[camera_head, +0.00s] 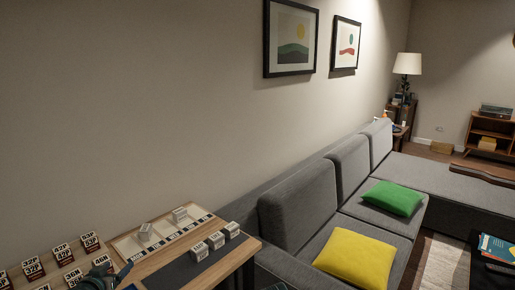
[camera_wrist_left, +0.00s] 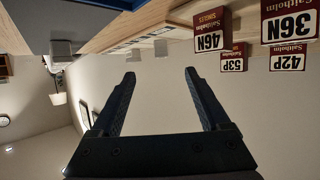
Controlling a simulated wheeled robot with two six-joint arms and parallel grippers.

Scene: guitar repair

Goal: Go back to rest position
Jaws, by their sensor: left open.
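My left gripper (camera_head: 104,272) shows only in part at the lower left of the head view, in front of the wooden table (camera_head: 245,247). In the left wrist view its two dark fingers (camera_wrist_left: 160,73) stand apart with nothing between them, so it is open and empty. That view looks upside down, with the table's edge at the top. My right gripper is not in view.
Small label-fronted boxes, such as 46N (camera_wrist_left: 208,42) and 53P (camera_wrist_left: 233,64), stand near the left gripper. White blocks (camera_head: 216,240) and a pale marked tray (camera_head: 128,245) lie on the table. A grey sofa (camera_head: 300,208) with yellow (camera_head: 356,257) and green (camera_head: 393,198) cushions stands beyond.

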